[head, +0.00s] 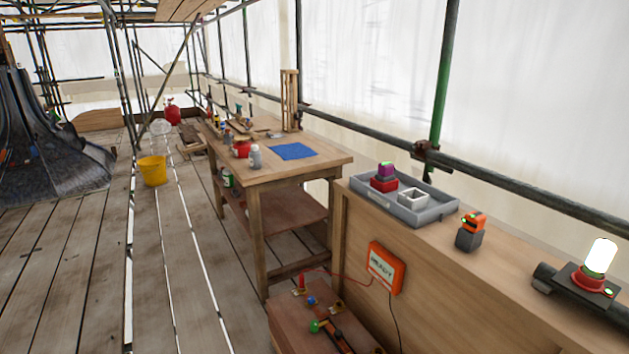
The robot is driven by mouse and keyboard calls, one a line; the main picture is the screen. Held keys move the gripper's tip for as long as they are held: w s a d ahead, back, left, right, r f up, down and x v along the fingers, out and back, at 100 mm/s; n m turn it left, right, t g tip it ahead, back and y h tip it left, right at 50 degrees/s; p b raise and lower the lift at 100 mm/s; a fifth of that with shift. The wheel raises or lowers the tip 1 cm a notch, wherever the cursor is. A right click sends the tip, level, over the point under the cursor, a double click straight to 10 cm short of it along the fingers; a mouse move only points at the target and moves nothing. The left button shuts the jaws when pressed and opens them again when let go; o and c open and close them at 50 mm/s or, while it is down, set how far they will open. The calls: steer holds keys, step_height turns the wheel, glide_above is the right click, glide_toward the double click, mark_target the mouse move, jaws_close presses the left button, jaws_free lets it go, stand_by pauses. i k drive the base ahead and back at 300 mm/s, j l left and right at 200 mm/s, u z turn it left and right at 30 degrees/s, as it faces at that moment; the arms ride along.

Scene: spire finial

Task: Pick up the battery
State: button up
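No thing here is marked clearly as the battery. A purple-and-black block (386,170) sits on a red block (383,185) in the grey tray (427,215) on the wooden counter. An orange-and-black device (474,221) with small green spots sits on a dark grey block (468,240), right of the tray. Either could be the battery; I cannot tell which at this size. My gripper is not in view.
The tray also holds a white open box (412,197). A glowing lamp (600,257) stands right on the counter. A workbench (300,167) stands beyond; the plank floor (80,270) at left is mostly clear.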

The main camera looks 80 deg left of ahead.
mark_target(387, 170)
steer(key=u, duration=1.55)
steer(key=i+j+z, duration=0.15)
steer(key=j, duration=0.35)
steer(key=i+j+z, duration=0.1)
steer(key=i+j, duration=0.25)
steer(key=j, duration=0.15)
steer(key=i+j+z, duration=0.15)
steer(key=j, duration=0.4)
steer(key=i+j+z, duration=0.1)
steer(key=i+j, duration=0.15)
steer(key=j, duration=0.3)
steer(key=i+j+z, duration=0.15)
steer(key=j, duration=0.45)
steer(key=i+j+z, duration=0.15)
steer(key=j, duration=0.4)
steer(key=i+j+z, duration=0.1)
steer(key=j, duration=0.5)
steer(key=j+z, duration=0.15)
steer(key=j, duration=0.45)
steer(key=i, duration=0.05)
